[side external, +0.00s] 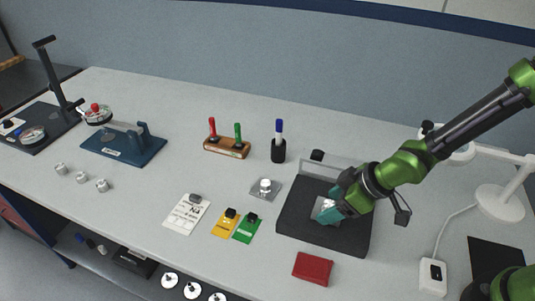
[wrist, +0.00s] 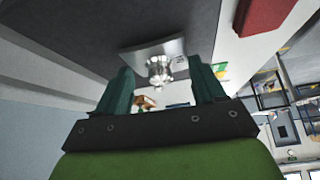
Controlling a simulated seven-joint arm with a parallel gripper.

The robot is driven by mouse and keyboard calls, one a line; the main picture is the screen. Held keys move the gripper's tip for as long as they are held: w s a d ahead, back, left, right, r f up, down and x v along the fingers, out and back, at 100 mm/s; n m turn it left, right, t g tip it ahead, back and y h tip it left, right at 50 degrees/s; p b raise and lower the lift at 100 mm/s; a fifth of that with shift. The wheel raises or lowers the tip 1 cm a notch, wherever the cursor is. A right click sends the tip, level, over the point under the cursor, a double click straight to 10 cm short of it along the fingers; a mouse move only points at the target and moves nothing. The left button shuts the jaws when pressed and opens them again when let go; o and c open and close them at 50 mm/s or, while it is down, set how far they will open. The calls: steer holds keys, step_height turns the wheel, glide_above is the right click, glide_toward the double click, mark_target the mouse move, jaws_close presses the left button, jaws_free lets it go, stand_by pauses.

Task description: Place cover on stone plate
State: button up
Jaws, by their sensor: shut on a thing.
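The cover is a bright metal square with a round central knob. In the wrist view the cover (wrist: 152,50) lies between and beyond my fingertips, its knob facing the camera. In the side view the cover (side external: 321,206) is partly hidden behind my gripper (side external: 330,212). My gripper is shut on the cover, tilted, over the dark stone plate (side external: 298,234). The stone plate also shows as a dark grey surface behind the cover in the wrist view (wrist: 75,25). I cannot tell whether the cover touches the plate.
A metal square with a pale knob (side external: 265,187) lies left of the plate. A red block (side external: 313,268) lies in front. A black holder with a blue-capped item (side external: 279,150) stands behind. Yellow (side external: 226,222) and green (side external: 247,228) cards lie left; a lamp (side external: 500,200) stands right.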

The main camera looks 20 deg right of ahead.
mark_target(332, 204)
steer(key=shift+f, duration=0.1)
steer(key=o, duration=1.1)
steer(key=shift+c, duration=0.2)
steer(key=shift+v, duration=2.05)
steer(key=s+d+r+m+t+h, duration=0.1)
steer(key=d+r+m+h, duration=0.35)
steer(key=d+r, duration=0.35)
steer(key=s+d+r+m+t+y, duration=0.1)
steer(key=s+d+r+m+y, duration=0.1)
steer(key=s+d+r+m, duration=0.3)
steer(key=s+r+m, duration=0.2)
steer(key=s+r, duration=0.1)
steer(key=shift+d+r, duration=0.2)
steer(key=shift+d, duration=0.05)
